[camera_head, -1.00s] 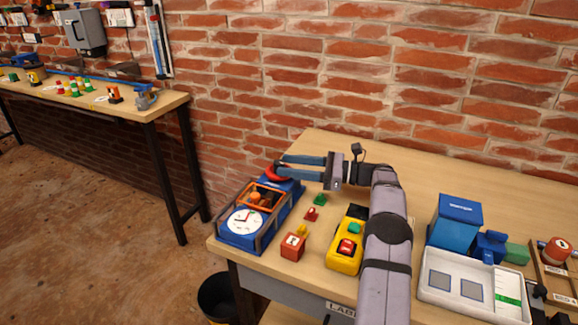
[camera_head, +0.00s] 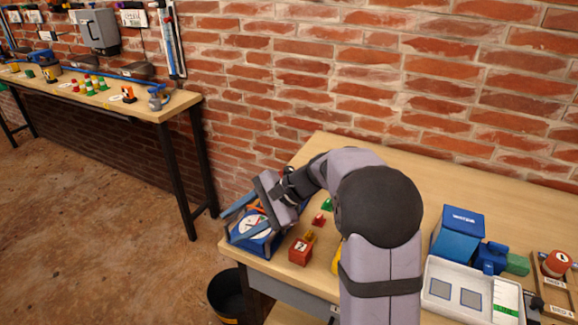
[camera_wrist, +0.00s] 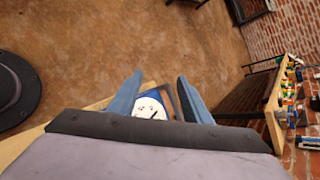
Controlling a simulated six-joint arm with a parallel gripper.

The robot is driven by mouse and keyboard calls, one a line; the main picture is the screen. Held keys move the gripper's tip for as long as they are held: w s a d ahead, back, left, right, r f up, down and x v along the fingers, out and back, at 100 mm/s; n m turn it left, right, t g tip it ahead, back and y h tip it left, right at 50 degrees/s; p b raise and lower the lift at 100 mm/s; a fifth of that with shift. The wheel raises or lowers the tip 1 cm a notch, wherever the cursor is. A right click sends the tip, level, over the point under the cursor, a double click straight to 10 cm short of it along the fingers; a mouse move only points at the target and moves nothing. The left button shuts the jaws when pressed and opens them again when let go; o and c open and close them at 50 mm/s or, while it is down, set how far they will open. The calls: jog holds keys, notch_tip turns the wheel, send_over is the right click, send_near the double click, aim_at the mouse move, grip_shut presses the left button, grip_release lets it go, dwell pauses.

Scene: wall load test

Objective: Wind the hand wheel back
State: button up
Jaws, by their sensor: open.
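The blue device (camera_head: 262,244) with a white dial (camera_head: 252,224) stands at the left end of the near bench. Only a red sliver of its hand wheel (camera_head: 286,170) shows, behind my wrist at the device's far end. My gripper (camera_head: 246,220) is over the dial end, its two blue fingers apart and pointing toward the front left. In the wrist view my open gripper (camera_wrist: 160,77) has nothing between its fingertips, and the dial (camera_wrist: 150,107) shows beyond and between the fingers. I cannot tell whether a finger touches the device. My arm and gripper hide much of its middle.
A red block (camera_head: 300,252), a small red piece (camera_head: 319,219) and a green piece (camera_head: 327,204) lie right of the device. A blue box (camera_head: 458,232) and a white tray (camera_head: 440,295) stand further right. A black bin (camera_head: 228,295) is on the floor below the bench's left end.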

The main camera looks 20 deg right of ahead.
jog(key=s+f+n+g+h+b, duration=0.2)
jog(key=s+f+n+h, duration=0.15)
jog(key=s+f, duration=0.5)
jog(key=s+d+f+n+g+h, duration=0.1)
jog(key=s+d+f+n+h, duration=0.15)
jog(key=s, duration=0.35)
jog(key=s+d+f+n+h, duration=0.1)
jog(key=s+d+n+h, duration=0.15)
jog(key=s+n, duration=0.2)
notch_tip(320, 180, up, 22)
jog(key=f+t+h+p, duration=0.1)
jog(key=t+h+p, duration=0.25)
jog(key=p, duration=1.85)
send_over(289, 168)
jog(key=s, duration=0.4)
jog(key=shift+w+a+r+t+y, duration=0.25)
jog(key=shift+a+t+y, duration=0.1)
jog(key=shift+a+y, duration=0.15)
jog(key=shift+f, duration=0.1)
jog(key=shift+p+x, duration=1.25)
jog(key=shift+x, duration=2.25)
